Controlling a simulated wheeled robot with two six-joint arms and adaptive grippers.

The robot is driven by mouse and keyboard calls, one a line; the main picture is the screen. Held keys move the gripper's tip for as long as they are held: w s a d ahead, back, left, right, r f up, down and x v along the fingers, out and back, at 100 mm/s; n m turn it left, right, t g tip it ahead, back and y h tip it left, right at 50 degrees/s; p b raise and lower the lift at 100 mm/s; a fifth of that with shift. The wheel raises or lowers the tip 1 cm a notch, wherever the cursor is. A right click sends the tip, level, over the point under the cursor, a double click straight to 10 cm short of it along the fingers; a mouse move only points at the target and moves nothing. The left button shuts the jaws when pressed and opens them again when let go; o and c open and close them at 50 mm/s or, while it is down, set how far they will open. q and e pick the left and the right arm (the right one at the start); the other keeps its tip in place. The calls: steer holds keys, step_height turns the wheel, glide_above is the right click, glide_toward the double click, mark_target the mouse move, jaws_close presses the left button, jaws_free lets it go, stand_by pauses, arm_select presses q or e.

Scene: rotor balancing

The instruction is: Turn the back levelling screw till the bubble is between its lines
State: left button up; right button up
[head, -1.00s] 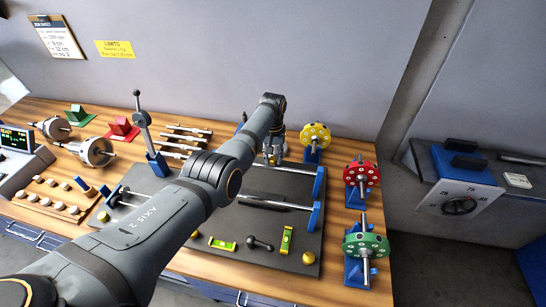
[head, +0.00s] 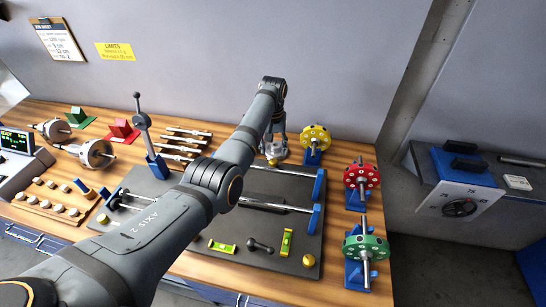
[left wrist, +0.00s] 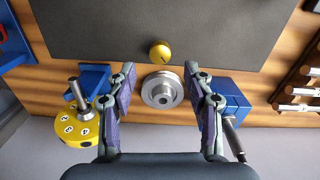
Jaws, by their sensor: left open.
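The back levelling screw, a yellow knob with a dark mark (left wrist: 160,53), sits at the back edge of the dark base plate (left wrist: 215,25). It also shows small in the head view (head: 273,161). My left gripper (left wrist: 159,70) is open and empty, its fingers pointing toward the plate edge. The knob lies just beyond the fingertips, near the middle of the gap. Two yellow-green spirit levels lie on the plate: one crosswise (head: 222,247), one lengthwise (head: 287,242). Their bubbles are too small to read. My right gripper is not in view.
A silver round part (left wrist: 162,90) stands behind the knob, between my fingers in the wrist picture. A yellow disc (head: 315,137) on a blue stand is close on the right. Red (head: 361,176) and green (head: 366,249) discs stand further forward. Metal shafts (head: 185,140) lie at left.

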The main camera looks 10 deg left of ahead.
mark_target(273, 161)
arm_select(q)
step_height(273, 161, up, 6)
steer(key=shift+r, duration=0.15)
stand_by(1.8)
